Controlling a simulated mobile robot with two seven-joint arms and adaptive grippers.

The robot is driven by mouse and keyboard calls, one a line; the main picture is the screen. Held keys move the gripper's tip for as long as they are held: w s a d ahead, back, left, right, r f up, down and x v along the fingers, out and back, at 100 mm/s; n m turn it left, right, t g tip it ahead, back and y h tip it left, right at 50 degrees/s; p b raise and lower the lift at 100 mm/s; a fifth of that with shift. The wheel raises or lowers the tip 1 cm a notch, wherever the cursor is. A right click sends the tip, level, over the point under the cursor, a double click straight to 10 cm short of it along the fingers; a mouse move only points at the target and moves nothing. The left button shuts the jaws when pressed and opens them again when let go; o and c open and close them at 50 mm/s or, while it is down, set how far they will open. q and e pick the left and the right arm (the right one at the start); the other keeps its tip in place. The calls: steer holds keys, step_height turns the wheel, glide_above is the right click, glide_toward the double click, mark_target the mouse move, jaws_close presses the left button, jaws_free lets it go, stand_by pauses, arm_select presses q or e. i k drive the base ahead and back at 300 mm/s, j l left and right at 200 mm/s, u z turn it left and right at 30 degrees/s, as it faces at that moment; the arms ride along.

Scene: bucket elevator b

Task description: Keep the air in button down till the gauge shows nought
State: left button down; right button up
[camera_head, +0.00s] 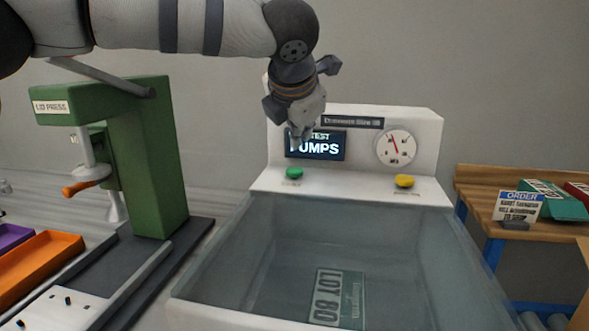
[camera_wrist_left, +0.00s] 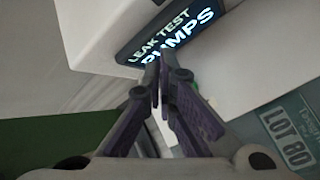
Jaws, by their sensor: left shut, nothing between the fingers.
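The leak tester is a white machine with a clear lid, and its back panel carries a round gauge (camera_head: 396,148) whose needle points up and slightly left, off to the right of my gripper. A green button (camera_head: 294,173) is on the ledge below the screen, and a yellow button (camera_head: 404,181) is on the ledge below the gauge. The button labels are too small to read. My left gripper (camera_head: 297,140) is shut and empty, pointing down above the green button, in front of the screen; a gap shows between them. In the left wrist view its fingertips (camera_wrist_left: 160,78) partly hide the screen.
The lit screen (camera_head: 318,147) reads "LEAK TEST PUMPS". A LOT 80 pack (camera_head: 338,298) lies under the clear lid. A green lid press (camera_head: 150,160) stands at the left with orange and purple trays. A wooden table (camera_head: 490,184) with an order card is at the right.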

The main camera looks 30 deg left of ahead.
mark_target(404, 182)
steer(key=k+l, duration=0.25)
steer(key=k, duration=0.2)
steer(key=k+l, duration=0.25)
steer(key=k, duration=0.25)
steer(key=k+l, duration=0.3)
steer(key=k, duration=0.15)
